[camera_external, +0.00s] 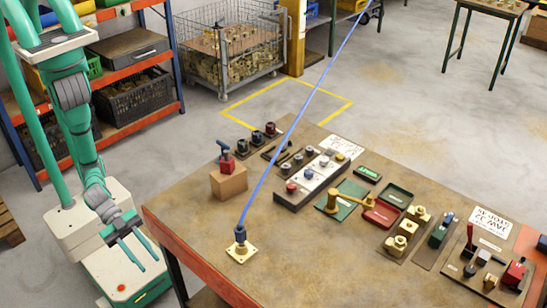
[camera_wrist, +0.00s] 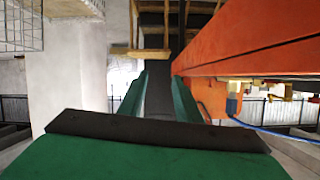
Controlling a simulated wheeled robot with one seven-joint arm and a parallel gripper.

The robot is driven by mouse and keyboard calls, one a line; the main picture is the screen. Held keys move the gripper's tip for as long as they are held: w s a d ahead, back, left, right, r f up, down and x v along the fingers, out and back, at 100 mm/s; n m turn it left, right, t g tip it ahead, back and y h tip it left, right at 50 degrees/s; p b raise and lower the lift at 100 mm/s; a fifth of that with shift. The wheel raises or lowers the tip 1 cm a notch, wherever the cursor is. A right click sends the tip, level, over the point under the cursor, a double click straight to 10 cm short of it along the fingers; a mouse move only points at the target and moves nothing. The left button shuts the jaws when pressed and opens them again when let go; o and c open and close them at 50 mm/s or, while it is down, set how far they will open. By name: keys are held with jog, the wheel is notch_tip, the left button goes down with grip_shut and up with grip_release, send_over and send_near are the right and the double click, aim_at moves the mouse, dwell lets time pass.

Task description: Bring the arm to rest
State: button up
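My arm (camera_external: 75,110) hangs down at the left in the external view, beside the left edge of the workbench (camera_external: 190,215). My gripper (camera_external: 150,265) is at its lower end, pointing down to the right, over my base and below the level of the bench top. Its two green fingers are apart with nothing seen held between them. In the wrist view the fingers (camera_wrist: 158,100) also stand apart, with a dark strip showing between them.
The bench's orange edge (camera_wrist: 250,40) runs close to the right of the fingers. On the bench are a brass flange with a blue hose (camera_external: 241,248), a wooden block (camera_external: 228,182) and several tool trays. Orange shelving (camera_external: 130,60) stands behind my arm.

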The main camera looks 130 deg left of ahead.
jog(key=s+a+f+h, duration=0.1)
jog(key=s+a+f, duration=0.1)
jog(key=s, duration=0.6)
jog(key=s+a+f, duration=0.2)
jog(key=s+f, duration=0.1)
jog(key=s, duration=0.4)
jog(key=s+a+r, duration=0.2)
jog(key=s, duration=0.4)
jog(key=s+a+r+n+t+y, duration=0.1)
jog(key=s+a+r, duration=0.1)
jog(key=s, duration=0.5)
jog(key=shift+a+r+n+t, duration=0.25)
jog(key=shift+a+n+t, duration=0.05)
jog(key=shift+a, duration=0.25)
jog(key=shift+s, duration=0.1)
